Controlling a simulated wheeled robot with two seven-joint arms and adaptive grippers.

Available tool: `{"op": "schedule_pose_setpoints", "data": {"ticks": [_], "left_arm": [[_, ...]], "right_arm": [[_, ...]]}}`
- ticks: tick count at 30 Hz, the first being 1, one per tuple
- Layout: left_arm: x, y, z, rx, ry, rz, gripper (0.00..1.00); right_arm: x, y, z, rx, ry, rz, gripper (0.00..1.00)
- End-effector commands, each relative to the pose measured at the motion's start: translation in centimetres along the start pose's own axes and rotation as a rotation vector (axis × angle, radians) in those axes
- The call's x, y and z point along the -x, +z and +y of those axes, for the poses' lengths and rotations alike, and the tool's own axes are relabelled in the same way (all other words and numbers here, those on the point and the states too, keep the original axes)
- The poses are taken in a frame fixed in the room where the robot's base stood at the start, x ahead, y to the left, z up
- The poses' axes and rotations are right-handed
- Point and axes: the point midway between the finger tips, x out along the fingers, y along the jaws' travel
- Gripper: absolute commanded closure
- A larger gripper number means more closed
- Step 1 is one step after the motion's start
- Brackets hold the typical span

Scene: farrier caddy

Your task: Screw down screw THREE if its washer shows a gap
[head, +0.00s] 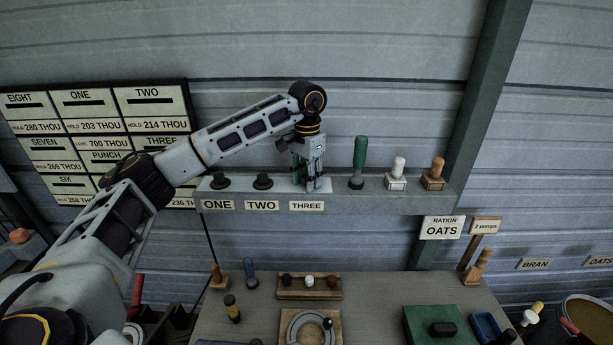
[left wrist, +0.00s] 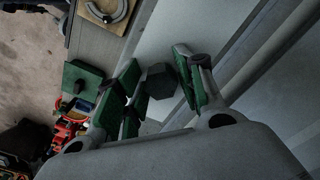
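My left gripper (head: 312,184) is at the grey shelf (head: 400,201), pointing down over the place above the label THREE (head: 307,205). In the left wrist view, its green-padded fingers (left wrist: 158,78) stand on either side of a dark faceted screw head (left wrist: 158,81). They look apart, with little room beside the head; firm contact cannot be made out. In the head view, the gripper covers screw THREE. Its washer, and any gap there, cannot be seen. Dark screws ONE (head: 220,181) and TWO (head: 263,181) stand to the left. My right gripper is not in view.
A green-handled tool (head: 359,160), a white-handled stamp (head: 397,172) and a wooden-handled stamp (head: 434,174) stand right of the gripper on the shelf. Below, the bench (head: 380,298) holds several small tools and a green block (head: 425,327). A sign board (head: 100,140) hangs left.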

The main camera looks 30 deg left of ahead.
Motion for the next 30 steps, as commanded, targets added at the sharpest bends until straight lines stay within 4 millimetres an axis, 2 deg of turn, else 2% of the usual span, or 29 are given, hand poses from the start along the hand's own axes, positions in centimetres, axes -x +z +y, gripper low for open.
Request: {"op": "schedule_pose_setpoints", "data": {"ticks": [30], "left_arm": [[-0.12, -0.05, 0.0, 0.509, 0.0, -0.001, 0.62]], "right_arm": [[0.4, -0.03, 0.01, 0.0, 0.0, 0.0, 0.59]]}}
